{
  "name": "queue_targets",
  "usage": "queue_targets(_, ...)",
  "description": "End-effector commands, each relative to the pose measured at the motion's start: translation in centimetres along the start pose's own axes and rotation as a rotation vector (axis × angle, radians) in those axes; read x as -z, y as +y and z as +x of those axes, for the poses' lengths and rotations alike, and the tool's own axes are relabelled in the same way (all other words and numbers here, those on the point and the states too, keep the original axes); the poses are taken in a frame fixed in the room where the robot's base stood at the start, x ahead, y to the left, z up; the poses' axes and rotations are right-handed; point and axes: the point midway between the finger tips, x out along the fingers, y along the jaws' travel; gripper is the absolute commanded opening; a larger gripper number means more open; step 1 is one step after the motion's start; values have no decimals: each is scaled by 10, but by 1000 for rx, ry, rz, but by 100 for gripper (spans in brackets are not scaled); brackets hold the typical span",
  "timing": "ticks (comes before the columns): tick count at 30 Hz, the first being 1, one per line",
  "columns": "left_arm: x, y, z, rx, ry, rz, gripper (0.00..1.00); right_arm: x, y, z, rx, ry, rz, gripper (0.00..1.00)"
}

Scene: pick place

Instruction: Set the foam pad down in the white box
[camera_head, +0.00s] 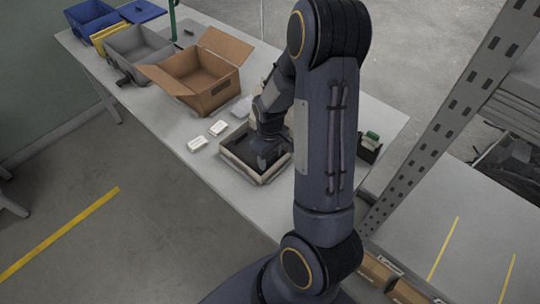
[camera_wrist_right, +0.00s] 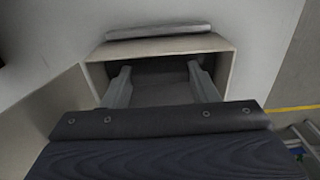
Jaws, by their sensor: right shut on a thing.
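The white box (camera_head: 229,168) stands on the table, an open shallow tray with pale walls and a dark inside. Its rim also shows in the right wrist view (camera_wrist_right: 221,45). My right gripper (camera_head: 266,160) reaches down into it, partly hidden by my own wrist. In the right wrist view its two fingers (camera_wrist_right: 160,86) are wide apart, inside the box walls. They are shut on the foam pad (camera_wrist_right: 160,94), a dark grey slab between them. Whether the pad touches the box floor is hidden. My left gripper is not in view.
Two small white boxes (camera_head: 218,128) lie left of the white box. An open cardboard box (camera_head: 205,83), a grey bin (camera_head: 138,45) and a blue bin (camera_head: 90,17) stand farther back. A dark holder with a green item (camera_head: 370,143) is at right, near a metal rack post (camera_head: 440,125).

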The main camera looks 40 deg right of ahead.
Motion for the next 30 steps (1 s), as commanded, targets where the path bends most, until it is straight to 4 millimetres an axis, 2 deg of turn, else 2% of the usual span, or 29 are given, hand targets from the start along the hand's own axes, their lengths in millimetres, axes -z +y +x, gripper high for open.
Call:
queue_targets(27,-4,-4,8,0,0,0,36,0,0,10,0,0,0,32)
queue_targets(28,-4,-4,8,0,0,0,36,0,0,10,0,0,0,57)
queue_targets(30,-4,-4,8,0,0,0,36,0,0,10,0,0,0,66)
